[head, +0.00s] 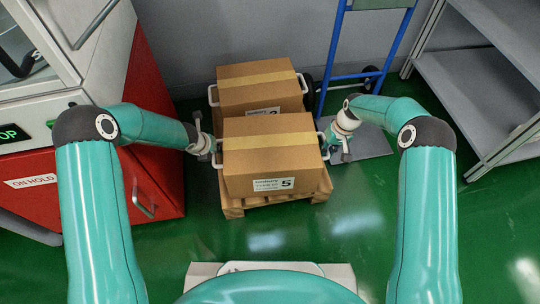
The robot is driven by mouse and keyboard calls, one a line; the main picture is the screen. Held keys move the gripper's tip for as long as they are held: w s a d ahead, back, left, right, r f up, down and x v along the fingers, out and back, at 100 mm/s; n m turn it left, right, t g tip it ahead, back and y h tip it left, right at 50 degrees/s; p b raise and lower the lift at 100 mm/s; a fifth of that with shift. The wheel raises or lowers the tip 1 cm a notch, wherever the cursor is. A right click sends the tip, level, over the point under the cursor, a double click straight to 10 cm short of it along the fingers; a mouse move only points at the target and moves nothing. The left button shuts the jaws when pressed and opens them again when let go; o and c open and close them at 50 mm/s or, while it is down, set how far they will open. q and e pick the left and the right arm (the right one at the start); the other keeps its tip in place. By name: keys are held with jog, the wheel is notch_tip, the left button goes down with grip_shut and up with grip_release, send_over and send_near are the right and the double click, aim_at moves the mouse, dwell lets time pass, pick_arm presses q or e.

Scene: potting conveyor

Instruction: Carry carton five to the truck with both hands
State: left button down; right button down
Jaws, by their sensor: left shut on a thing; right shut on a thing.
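Carton five (270,160) is a brown box with a yellow tape strip and a white label marked 5, in the middle of the head view. It has a white handle on each side. My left gripper (212,150) is shut on the carton's left handle. My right gripper (332,145) is shut on its right handle. The carton sits on or just above a wooden pallet (282,200); I cannot tell whether it touches. The blue hand truck (334,50) stands behind to the right, its grey toe plate (372,142) on the floor, partly hidden by my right arm.
Another taped carton (255,90) with white handles stands right behind carton five. A red cabinet (150,110) with a machine above it is at the left. Grey shelving (480,90) is at the right. The green floor (350,235) in front is clear.

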dwell(0.3)
